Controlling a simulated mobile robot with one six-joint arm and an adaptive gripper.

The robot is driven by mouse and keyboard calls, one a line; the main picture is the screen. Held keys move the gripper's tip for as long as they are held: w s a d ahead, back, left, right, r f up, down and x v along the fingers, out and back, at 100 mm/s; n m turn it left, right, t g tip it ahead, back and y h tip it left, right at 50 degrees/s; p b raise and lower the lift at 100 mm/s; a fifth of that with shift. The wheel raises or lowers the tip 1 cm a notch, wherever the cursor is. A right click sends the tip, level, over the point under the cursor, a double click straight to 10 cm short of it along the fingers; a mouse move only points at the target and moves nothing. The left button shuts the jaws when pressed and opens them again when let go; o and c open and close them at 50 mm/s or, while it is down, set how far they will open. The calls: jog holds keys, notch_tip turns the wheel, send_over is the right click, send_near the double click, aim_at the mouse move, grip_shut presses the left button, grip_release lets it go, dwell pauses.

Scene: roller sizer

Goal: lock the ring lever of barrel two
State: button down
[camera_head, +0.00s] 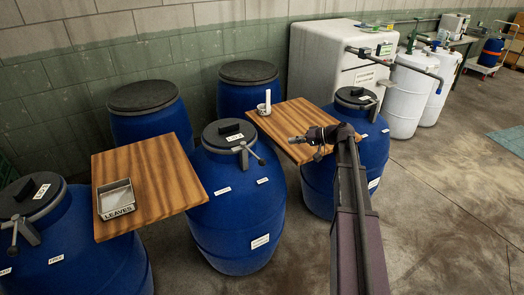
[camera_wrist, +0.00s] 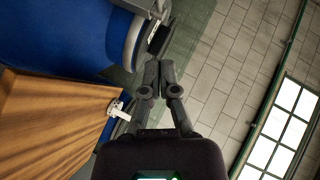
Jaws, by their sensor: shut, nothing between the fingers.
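Three blue barrels with dark lids and ring levers stand in the front row; their lid labels are too small to read. The middle barrel (camera_head: 235,215), probably barrel two, has a grey ring lever (camera_head: 249,154) sticking out from its lid's rim toward the right. My gripper (camera_head: 292,139) is shut and empty, above the right wooden board and to the right of that lever, apart from it. In the wrist view my shut fingertips (camera_wrist: 159,66) are near a blue barrel (camera_wrist: 60,30) with a pale ring, seemingly the middle one. Its lever shows only partly at the top edge.
The left board (camera_head: 165,180) carries a tray marked LEAVES (camera_head: 116,200). The right barrel (camera_head: 347,165) stands close to my arm. Two more barrels stand behind. Floor at the right is clear.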

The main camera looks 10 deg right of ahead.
jog(key=s+b+x, duration=0.1)
jog(key=b+x, duration=0.1)
jog(key=x, duration=0.4)
jog(key=s+a+f+b+x, duration=0.1)
jog(key=b+x, duration=0.2)
jog(key=x, duration=0.4)
jog(key=shift+s, duration=0.35)
jog(key=shift+d, duration=0.1)
jog(key=shift+s+d, duration=0.15)
dwell(0.3)
jog(key=shift+m, duration=0.3)
